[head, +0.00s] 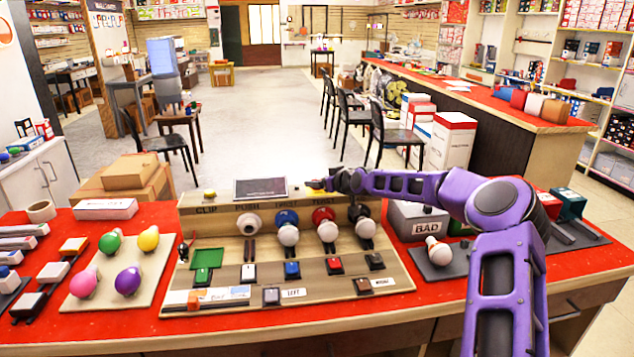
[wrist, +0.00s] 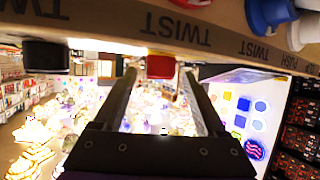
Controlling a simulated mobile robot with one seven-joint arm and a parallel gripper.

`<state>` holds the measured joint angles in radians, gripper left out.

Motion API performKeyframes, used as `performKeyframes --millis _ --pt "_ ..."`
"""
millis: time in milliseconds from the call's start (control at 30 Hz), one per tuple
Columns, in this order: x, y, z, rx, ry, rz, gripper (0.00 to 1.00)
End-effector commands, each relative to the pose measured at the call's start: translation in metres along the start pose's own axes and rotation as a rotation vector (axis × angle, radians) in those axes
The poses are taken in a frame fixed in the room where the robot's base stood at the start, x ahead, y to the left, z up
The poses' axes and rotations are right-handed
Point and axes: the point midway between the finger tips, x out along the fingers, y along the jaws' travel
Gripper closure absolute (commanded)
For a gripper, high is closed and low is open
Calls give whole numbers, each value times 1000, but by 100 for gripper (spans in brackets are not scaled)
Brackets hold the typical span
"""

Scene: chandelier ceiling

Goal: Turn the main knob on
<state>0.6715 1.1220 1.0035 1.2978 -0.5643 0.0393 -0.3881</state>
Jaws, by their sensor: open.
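My gripper (head: 328,183) reaches in from the right to the top edge of the wooden test board (head: 188,208), just right of a dark screen (head: 262,189). In the wrist view my gripper (wrist: 160,70) is open, with one finger on each side of a small red piece (wrist: 160,66) at the board's edge. This red piece may be the main knob; I cannot confirm it. Whether the fingers touch it is unclear. A black knob-like piece (wrist: 45,56) is left of it in the wrist view. In the head view, my gripper largely hides this spot.
White bulbs stand in sockets on the board, including a blue-based (head: 288,234) and a red-based one (head: 326,230). A grey BAD bin (head: 415,222) stands right of the board. A tray of coloured bulbs (head: 78,305) lies left. Open floor lies beyond.

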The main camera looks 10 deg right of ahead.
Motion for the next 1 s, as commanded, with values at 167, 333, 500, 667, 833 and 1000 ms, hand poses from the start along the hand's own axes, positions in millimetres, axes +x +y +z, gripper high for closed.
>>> performKeyframes --millis 167,333,500,667,833,1000 --pt "18 0 0 2 2 0 26" --pt "24 0 0 1 0 0 26" --pt "24 0 0 1 0 0 26" --pt "24 0 0 1 0 0 39" --pt "24 0 0 1 0 0 69" --pt "24 0 0 1 0 1 100"
